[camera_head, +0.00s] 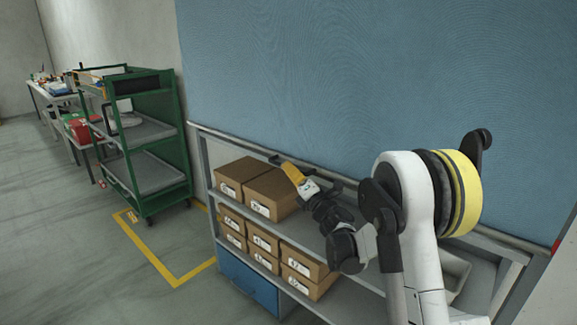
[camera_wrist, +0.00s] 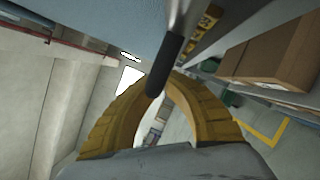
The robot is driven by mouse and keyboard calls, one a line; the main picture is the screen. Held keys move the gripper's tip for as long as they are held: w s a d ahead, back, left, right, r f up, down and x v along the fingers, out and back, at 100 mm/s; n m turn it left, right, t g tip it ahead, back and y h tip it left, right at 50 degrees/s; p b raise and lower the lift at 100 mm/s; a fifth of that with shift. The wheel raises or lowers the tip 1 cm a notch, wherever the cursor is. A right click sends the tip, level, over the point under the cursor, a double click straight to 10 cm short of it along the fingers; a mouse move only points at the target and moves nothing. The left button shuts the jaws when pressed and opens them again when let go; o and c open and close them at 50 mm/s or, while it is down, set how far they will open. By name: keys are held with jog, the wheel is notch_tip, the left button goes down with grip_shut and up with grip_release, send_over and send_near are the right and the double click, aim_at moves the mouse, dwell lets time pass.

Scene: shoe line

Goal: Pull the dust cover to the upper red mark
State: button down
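The dust cover (camera_head: 290,70) is a large blue sheet hanging over the upper part of the shelf rack, with a bar (camera_head: 232,137) along its lower edge. A small red mark (camera_head: 556,246) shows on the right post, level with the bar's right end; no higher mark is in view. My gripper (camera_head: 289,167) is at the bar, left of its middle. In the wrist view, its yellow fingers (camera_wrist: 163,82) curve together around a dark handle (camera_wrist: 168,62), which sits between the tips. The cover (camera_wrist: 125,22) also shows there.
Below the cover, brown shoe boxes (camera_head: 272,193) stand on open shelves, close beside my gripper. A blue bin (camera_head: 247,283) is underneath.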

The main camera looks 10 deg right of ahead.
jog(key=shift+f, duration=0.1)
jog(key=c, duration=1.5)
grip_release()
jog(key=shift+d, duration=0.1)
jog(key=shift+o, duration=0.2)
jog(key=v, duration=1.2)
